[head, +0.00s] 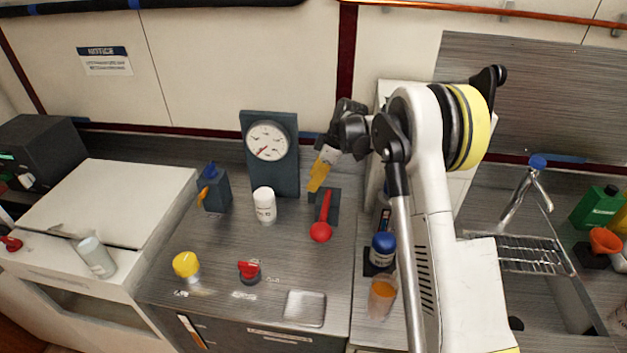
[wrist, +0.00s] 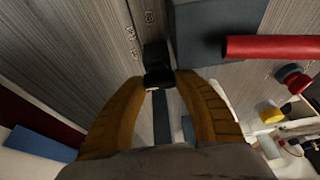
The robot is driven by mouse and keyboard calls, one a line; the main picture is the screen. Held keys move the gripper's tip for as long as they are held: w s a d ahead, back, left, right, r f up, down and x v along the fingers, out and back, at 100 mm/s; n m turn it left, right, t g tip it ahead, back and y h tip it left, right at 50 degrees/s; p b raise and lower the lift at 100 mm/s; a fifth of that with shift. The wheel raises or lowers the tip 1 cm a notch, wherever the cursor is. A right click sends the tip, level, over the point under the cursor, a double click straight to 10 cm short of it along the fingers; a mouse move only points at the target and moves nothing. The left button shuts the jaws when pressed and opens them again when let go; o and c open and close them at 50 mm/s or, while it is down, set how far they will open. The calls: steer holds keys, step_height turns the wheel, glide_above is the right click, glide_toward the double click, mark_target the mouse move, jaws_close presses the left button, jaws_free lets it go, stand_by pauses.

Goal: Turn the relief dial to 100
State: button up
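I cannot make out which control is the relief dial; no reading of 100 is legible. A small dark block (wrist: 155,53) stands on the counter in the wrist view, with small markings beside it. My gripper (wrist: 160,78) has its two yellow fingers converging just before this block, with black parts between the tips. Whether the tips touch or grip it is hidden. In the head view my gripper (head: 317,184) points down right of the gauge stand, behind the red lever (head: 322,218). The lever also shows in the wrist view (wrist: 272,47). A white-faced gauge (head: 267,141) has a red needle pointing lower left.
A yellow knob (head: 186,264), red knob (head: 249,270) and metal plate (head: 305,308) line the front. Counter between the bottle and front knobs is clear.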

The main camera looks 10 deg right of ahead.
steer(key=o, duration=0.3)
step_height(320, 180, up, 10)
stand_by(0.5)
